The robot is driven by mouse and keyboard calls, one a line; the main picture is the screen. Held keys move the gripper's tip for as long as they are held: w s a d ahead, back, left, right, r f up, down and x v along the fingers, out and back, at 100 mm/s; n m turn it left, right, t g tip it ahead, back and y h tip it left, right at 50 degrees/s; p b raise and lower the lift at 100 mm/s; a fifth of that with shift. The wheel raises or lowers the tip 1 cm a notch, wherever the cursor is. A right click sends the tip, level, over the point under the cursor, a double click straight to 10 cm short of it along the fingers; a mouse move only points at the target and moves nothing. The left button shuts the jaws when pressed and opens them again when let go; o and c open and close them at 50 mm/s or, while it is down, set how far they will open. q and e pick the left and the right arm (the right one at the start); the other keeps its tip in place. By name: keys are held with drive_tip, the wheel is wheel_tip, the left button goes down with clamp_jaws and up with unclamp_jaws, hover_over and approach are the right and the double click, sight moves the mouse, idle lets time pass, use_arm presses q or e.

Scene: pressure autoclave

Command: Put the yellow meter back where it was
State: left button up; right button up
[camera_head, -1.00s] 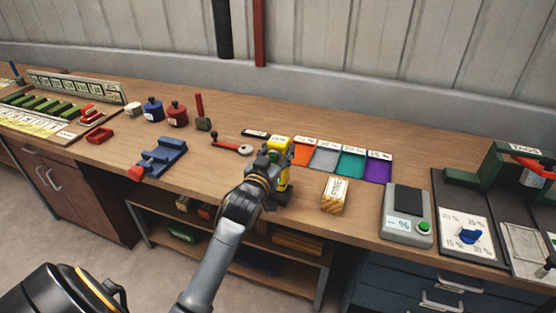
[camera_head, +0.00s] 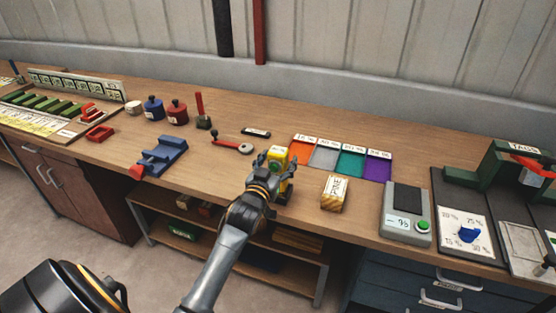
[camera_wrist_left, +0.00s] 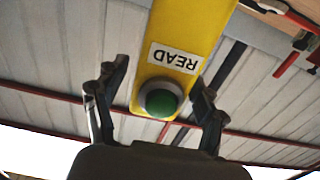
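The yellow meter (camera_head: 279,153) stands upright on the bench, left of the coloured pads, partly hidden by my left gripper. In the left wrist view the yellow meter (camera_wrist_left: 183,35) shows a READ label and a round green button. My left gripper (camera_head: 268,170) is at the near side of the meter. In the wrist view its two fingers (camera_wrist_left: 157,95) are spread, one on each side of the meter's button end, with gaps visible. My right gripper does not show.
Orange, grey, teal and purple pads (camera_head: 325,155) lie right of the meter. A red-handled tool (camera_head: 232,146) and a blue vise (camera_head: 163,156) lie to the left.

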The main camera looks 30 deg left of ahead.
use_arm(q)
drive_tip(key=shift+r, duration=0.25)
drive_tip(key=b+v, duration=0.1)
drive_tip(key=v, duration=1.1)
drive_tip(key=shift+b, duration=0.3)
drive_tip(key=s+d+f+m+g+h, duration=0.1)
drive_tip(key=s+d+f+g, duration=0.15)
drive_tip(key=f, duration=0.95)
drive_tip(key=s+d+f+g+h, duration=0.1)
drive_tip(key=s+d+f+g, duration=0.15)
drive_tip(key=f, duration=1.05)
drive_tip(key=s+d+f+m+g+h, duration=0.1)
drive_tip(key=d+f+g, duration=0.2)
drive_tip(key=f, duration=0.9)
drive_tip(key=s+d+f+m+g+h, duration=0.1)
drive_tip(key=s+d+f+g, duration=0.1)
drive_tip(key=s+f, duration=0.7)
drive_tip(key=s+d+f+m+g, duration=0.1)
drive_tip(key=s+f+g, duration=0.2)
drive_tip(key=s+f, duration=0.55)
drive_tip(key=s+f+g, duration=0.1)
drive_tip(key=s+f, duration=0.2)
drive_tip(key=s, duration=0.5)
drive_tip(key=s+f+m+g, duration=0.1)
drive_tip(key=s+f+g, duration=0.1)
drive_tip(key=s, duration=0.7)
drive_tip(key=shift+s+d+f+g, duration=0.2)
drive_tip(key=shift+s+f+g, duration=0.1)
drive_tip(key=shift+f, duration=0.25)
